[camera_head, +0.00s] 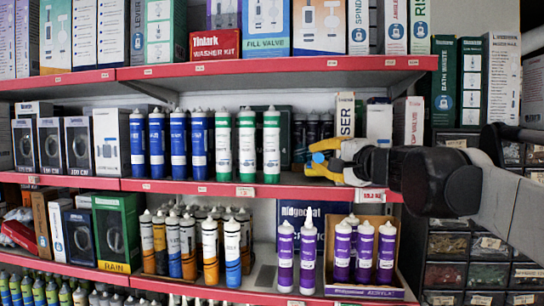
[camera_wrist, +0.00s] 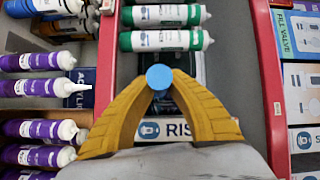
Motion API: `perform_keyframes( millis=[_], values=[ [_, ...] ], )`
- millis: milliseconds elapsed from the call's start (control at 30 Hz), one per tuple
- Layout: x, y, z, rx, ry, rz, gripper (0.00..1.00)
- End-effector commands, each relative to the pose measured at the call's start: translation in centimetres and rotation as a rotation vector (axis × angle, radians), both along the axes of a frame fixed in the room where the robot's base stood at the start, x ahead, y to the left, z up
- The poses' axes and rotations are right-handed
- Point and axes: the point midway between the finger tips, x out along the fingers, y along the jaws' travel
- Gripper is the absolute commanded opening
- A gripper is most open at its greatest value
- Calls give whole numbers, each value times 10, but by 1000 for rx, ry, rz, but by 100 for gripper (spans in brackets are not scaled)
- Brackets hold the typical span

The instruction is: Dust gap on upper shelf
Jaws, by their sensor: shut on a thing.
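My gripper (camera_head: 318,160) has yellow fingers and reaches in from the right at the middle shelf (camera_head: 225,188), in front of the gap right of the green-and-white tubes (camera_head: 271,145). Its fingertips are shut on a small blue round-ended thing (camera_wrist: 159,76), which also shows in the head view (camera_head: 319,157). Only its blue end is clear; its rest is hidden or too dark to tell. In the wrist view the nearest green tube (camera_wrist: 165,40) is apart from the fingers. The gap's back and floor are mostly dark or covered.
Blue tubes (camera_head: 177,143) and boxed goods (camera_head: 108,140) fill the shelf's left. Purple tubes (camera_head: 308,250) and a carton of purple tubes (camera_head: 365,290) stand below. An upper shelf edge (camera_head: 270,67) with boxes runs overhead. Parts drawers (camera_head: 447,245) stand at the right.

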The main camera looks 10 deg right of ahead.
Motion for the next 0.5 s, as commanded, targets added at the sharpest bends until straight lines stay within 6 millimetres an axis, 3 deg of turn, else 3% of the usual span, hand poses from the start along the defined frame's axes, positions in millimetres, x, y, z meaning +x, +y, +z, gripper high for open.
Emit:
perform_keyframes(
  millis=[500],
  values=[
    [-44, 14, 1, 0, 0, 0, 0]
  ],
)
